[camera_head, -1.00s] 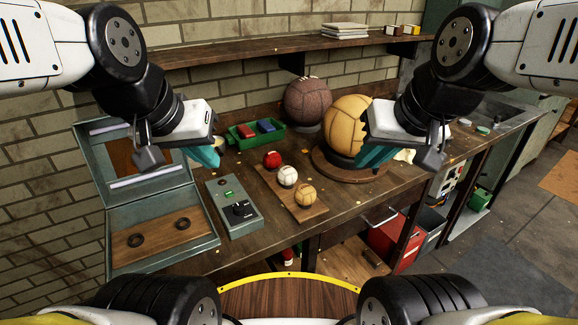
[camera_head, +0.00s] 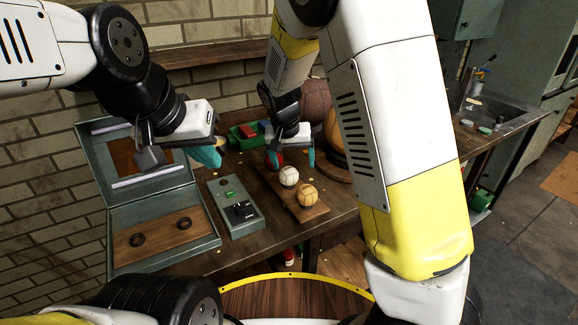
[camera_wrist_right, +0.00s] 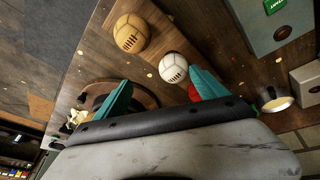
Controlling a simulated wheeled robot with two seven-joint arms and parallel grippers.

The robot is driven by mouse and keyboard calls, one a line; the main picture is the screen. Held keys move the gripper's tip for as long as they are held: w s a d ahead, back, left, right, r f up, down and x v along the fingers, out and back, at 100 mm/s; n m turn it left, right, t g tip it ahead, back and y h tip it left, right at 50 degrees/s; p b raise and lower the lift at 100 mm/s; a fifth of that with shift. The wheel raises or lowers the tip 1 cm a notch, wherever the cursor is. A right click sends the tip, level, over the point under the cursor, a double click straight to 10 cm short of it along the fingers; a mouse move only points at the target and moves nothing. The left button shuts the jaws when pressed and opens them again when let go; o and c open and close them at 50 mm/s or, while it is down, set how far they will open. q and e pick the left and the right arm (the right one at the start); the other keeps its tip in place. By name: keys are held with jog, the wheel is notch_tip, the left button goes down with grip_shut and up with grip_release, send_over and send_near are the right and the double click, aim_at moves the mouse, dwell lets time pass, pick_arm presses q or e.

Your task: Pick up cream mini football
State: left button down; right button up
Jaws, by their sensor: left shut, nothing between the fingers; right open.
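The cream mini football (camera_head: 289,176) sits on a small wooden board (camera_head: 313,214), between a red ball (camera_head: 277,155) and a tan ball (camera_head: 308,196). In the right wrist view the cream ball (camera_wrist_right: 173,67) lies just beyond the fingertips, nearer the right-hand finger, with its dark laces showing. My right gripper (camera_head: 292,160) is open and empty, its teal fingers pointing down above and behind the cream ball. It partly hides the red ball. My left gripper (camera_head: 208,155) is shut and empty, above the bench near the open case.
An open grey-green case (camera_head: 164,238) and a control box (camera_head: 232,209) stand left of the board. A green tray (camera_head: 236,141) is behind. A large brown ball (camera_head: 316,100) and a large tan ball (camera_head: 333,133) stand close to my right gripper.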

aim_at(287, 171)
jog(key=shift+w+a+f+t+h, duration=0.3)
jog(key=shift+w+a+f+h, duration=0.2)
jog(key=shift+w+a+f, duration=0.5)
jog(key=x, duration=0.5)
jog(key=a+x, duration=0.1)
jog(key=x, duration=0.1)
jog(key=shift+w+d+f, duration=0.1)
jog(key=shift+w+f, duration=0.05)
jog(key=shift+f, duration=0.25)
jog(key=c, duration=1.5)
